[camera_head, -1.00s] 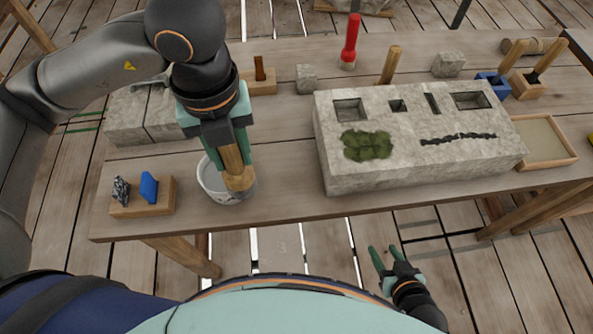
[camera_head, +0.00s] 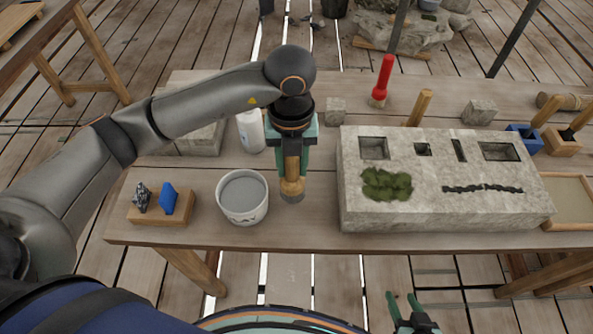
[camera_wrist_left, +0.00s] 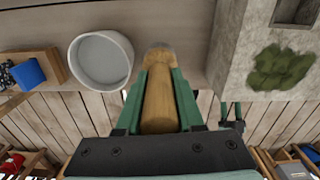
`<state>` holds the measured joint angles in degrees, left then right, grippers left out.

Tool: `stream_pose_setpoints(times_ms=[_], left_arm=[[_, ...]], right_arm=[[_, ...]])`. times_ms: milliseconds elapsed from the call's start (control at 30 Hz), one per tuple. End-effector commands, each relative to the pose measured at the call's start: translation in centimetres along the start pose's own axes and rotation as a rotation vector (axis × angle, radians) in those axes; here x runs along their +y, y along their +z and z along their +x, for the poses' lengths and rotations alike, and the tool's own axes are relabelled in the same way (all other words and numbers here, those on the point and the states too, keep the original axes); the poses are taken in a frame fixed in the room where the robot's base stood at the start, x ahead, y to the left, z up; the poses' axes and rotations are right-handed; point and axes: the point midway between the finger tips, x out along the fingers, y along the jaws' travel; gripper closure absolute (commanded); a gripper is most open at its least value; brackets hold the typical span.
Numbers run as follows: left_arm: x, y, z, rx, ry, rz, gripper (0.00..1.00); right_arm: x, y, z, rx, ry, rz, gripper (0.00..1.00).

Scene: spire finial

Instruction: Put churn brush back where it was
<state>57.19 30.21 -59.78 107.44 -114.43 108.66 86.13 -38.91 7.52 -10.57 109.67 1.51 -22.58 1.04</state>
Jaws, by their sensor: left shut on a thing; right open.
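My left gripper (camera_head: 292,165) is shut on the churn brush (camera_head: 292,190), a wooden handle with a wider lower end pointing down. The brush also shows between the green fingers in the left wrist view (camera_wrist_left: 160,100). It is held to the right of the white bucket (camera_head: 242,198) with grey contents, clear of it, and left of the stone block (camera_head: 440,207). Whether its tip touches the table I cannot tell. My right gripper (camera_head: 405,305) is open and empty, low in front of the table, partly cut off by the frame edge.
A wooden block with a blue piece and a grey piece (camera_head: 160,208) stands at the table's left front. A white bottle (camera_head: 250,132) is behind the bucket. A red-handled tool (camera_head: 382,82), a small stone cube (camera_head: 335,110) and a wooden peg (camera_head: 418,108) stand behind.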

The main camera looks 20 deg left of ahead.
Motion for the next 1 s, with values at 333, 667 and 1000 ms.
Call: stream_pose_setpoints(times_ms=[333, 667, 1000], left_arm=[[-0.9, 1.5, 2.5, 0.002, 0.001, 0.001, 1.00], [-0.9, 1.5, 5.0, -0.002, -0.002, 0.002, 1.00], [-0.9, 1.5, 5.4, -0.001, -0.001, 0.001, 0.50]], right_arm=[[0.0, -0.3, -0.3, 0.000, 0.000, 0.000, 0.50], [0.0, -0.7, -0.6, 0.000, 0.000, 0.000, 0.50], [0.0, -0.5, -0.4, 0.000, 0.000, 0.000, 0.50]])
